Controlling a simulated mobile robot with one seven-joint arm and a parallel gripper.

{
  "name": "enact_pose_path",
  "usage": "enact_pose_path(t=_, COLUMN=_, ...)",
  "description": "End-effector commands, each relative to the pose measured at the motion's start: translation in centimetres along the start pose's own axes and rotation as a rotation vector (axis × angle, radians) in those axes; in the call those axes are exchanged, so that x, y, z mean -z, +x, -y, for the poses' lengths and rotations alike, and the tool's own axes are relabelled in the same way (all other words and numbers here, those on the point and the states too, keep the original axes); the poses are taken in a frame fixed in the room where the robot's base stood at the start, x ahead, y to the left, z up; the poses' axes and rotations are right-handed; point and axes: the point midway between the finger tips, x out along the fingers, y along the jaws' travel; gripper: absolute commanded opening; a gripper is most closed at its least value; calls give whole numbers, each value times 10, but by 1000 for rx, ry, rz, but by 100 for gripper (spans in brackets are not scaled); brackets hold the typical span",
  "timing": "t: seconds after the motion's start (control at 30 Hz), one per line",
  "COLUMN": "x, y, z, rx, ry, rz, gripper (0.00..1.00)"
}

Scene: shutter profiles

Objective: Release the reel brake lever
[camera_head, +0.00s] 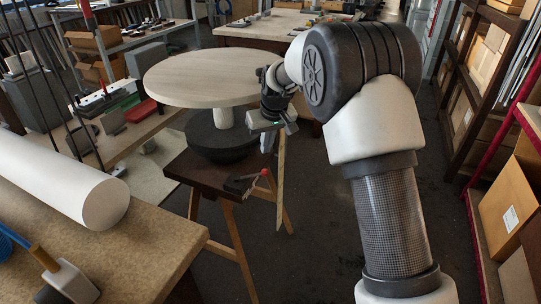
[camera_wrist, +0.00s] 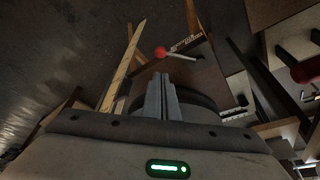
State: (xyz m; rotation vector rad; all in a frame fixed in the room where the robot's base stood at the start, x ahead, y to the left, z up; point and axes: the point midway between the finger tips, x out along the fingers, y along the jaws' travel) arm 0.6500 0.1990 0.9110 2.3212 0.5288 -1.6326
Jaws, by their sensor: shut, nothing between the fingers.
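The reel is a round pale wooden disc (camera_head: 208,77) on a short post above a dark round base (camera_head: 217,136), set on a brown wooden stand (camera_head: 180,168). The brake lever has a red knob (camera_head: 264,172) beside a small dark block at the stand's right edge. In the wrist view the red knob (camera_wrist: 160,52) and its lever (camera_wrist: 181,61) lie beyond the fingertips, apart from them. My gripper (camera_head: 267,142) is above the lever, at the disc's right edge. Its fingers (camera_wrist: 161,84) are shut and empty.
A pale strip (camera_head: 281,185) hangs beside my gripper, right of the lever. A bench (camera_head: 165,248) with a white roll (camera_head: 62,182) stands front left. Shelves with boxes (camera_head: 513,205) line the right. The floor right of the stand looks clear.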

Motion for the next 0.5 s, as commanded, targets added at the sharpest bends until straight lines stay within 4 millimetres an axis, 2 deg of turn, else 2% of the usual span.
enact_pose_path(t=0.1, x=2, y=11, z=2, rx=2, ry=-7, rz=2, gripper=0)
enact_pose_path(t=0.5, x=1, y=15, z=2, rx=2, ry=-7, rz=3, gripper=0)
